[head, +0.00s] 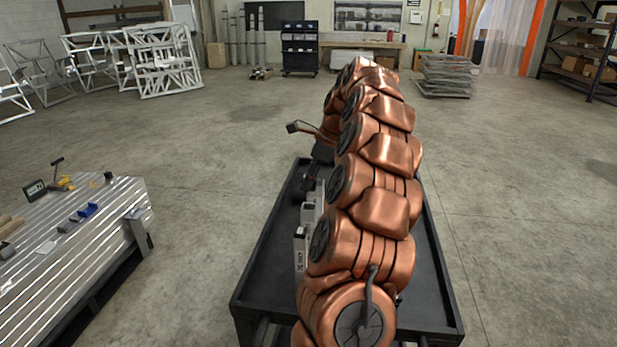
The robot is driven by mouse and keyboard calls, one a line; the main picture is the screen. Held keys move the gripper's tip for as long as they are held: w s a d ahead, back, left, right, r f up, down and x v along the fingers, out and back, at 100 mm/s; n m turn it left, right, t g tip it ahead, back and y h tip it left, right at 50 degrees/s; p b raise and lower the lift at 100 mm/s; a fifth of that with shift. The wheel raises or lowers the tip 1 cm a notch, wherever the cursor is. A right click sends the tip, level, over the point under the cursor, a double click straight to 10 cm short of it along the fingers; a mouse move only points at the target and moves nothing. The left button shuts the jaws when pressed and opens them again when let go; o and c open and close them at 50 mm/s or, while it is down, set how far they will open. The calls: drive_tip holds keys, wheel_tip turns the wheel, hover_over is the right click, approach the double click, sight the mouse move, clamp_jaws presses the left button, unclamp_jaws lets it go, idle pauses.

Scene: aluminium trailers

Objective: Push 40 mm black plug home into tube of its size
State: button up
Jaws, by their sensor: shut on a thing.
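My gripper (311,178) shows small and dark over the left side of a black cart, partly hidden by my copper arm. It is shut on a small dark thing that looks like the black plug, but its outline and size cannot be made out. The nearest bears a label too small to read. My arm hides part of the row. Whether the plug touches a tube cannot be told.
The black cart (262,265) has a raised rim and bare top at left and right of my arm. A ribbed aluminium bench (95,235) with small tools and a blue item (87,210) stands at left. Open concrete floor surrounds both. Metal frames (160,60) stand far left.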

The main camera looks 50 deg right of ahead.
drive_tip(key=shift+w+f+b, duration=0.15)
drive_tip(key=shift+f+b, duration=0.15)
drive_tip(key=shift+f, duration=0.45)
drive_tip(key=shift+a+f+b, duration=0.1)
drive_tip(key=shift+f+b, duration=0.9)
drive_tip(key=shift+f, duration=1.65)
drive_tip(key=shift+c, duration=0.2)
drive_tip(key=o, duration=1.1)
drive_tip(key=shift+f, duration=0.1)
drive_tip(key=shift+v, duration=6)
